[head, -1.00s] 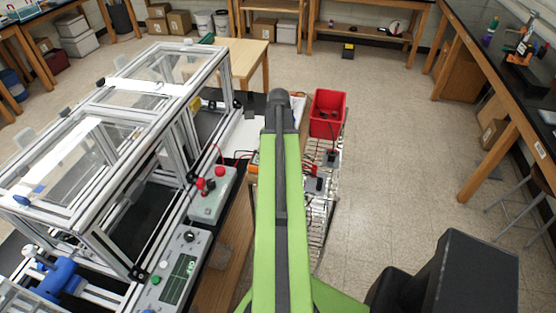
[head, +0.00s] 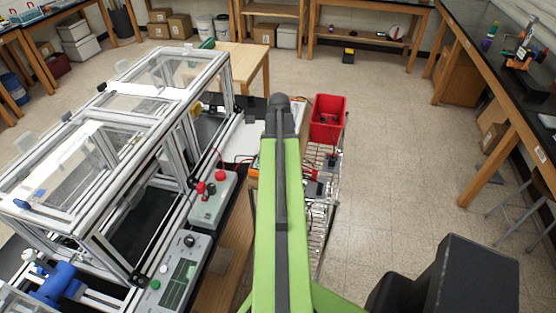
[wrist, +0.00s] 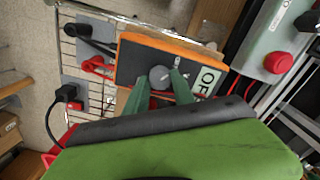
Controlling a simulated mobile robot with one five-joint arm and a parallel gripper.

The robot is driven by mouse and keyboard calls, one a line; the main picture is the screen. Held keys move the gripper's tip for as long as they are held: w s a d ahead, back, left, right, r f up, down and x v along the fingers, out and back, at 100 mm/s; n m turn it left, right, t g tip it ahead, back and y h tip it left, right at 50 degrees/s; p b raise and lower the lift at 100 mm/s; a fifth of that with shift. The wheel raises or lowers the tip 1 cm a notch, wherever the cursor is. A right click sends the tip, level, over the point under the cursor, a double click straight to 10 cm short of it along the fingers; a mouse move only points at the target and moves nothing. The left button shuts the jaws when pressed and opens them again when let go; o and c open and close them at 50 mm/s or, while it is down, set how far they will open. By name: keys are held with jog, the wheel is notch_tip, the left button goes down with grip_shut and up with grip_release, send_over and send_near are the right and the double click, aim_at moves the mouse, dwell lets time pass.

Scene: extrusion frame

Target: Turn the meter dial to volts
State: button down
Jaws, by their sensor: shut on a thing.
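The meter (wrist: 130,62) has a dark face and an orange rim and shows in the wrist view. A round grey dial (wrist: 158,74) with a pale pointer mark sits on its face. In the head view only an orange edge of the meter (head: 252,171) shows beside my arm, which hides the dial and my fingers.
A grey box with red knobs (head: 212,198) stands left of my arm, beside the extrusion frame (head: 187,130). A red bin (head: 327,119) sits on the wire cart (head: 323,225). Black plugs (wrist: 67,93) and red leads are near the meter. Open floor lies to the right.

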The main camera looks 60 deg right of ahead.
jog(key=m, duration=0.6)
jog(key=shift+s, duration=0.1)
jog(key=m, duration=0.4)
jog(key=shift+m, duration=0.3)
dwell(0.4)
jog(key=c, duration=1.1)
grip_release()
jog(key=shift+o, duration=0.2)
notch_tip(320, 180, up, 18)
jog(key=p, duration=1.7)
jog(key=shift+f, duration=0.25)
